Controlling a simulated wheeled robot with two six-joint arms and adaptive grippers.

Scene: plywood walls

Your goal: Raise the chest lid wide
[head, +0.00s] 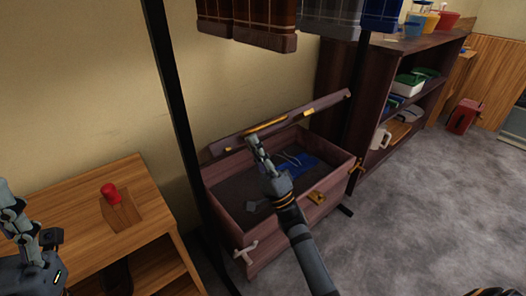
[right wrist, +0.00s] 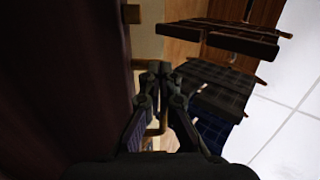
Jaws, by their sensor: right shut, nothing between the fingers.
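The brown wooden chest (head: 289,221) stands on the floor in the head view, its lid (head: 325,103) partly raised and tilted above the opening. A yellowish strip runs along the lid's edge. My right gripper (head: 254,140) is shut and empty, its fingertips at or just under the lid's lower edge; I cannot tell if they touch. In the right wrist view its fingers (right wrist: 155,68) are together, with a dark reddish-brown surface close on the left. My left gripper (head: 8,195) is partly cut off at the left edge, far from the chest; its jaw state is unclear.
A blue cloth (head: 308,172) and small dark items lie inside the chest. Clothes (head: 265,28) hang above it from a black-framed rack (head: 172,90). A wooden stand (head: 140,185) with a red-topped block is left; a shelf unit (head: 388,140) is right. Grey floor (head: 430,210) is open.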

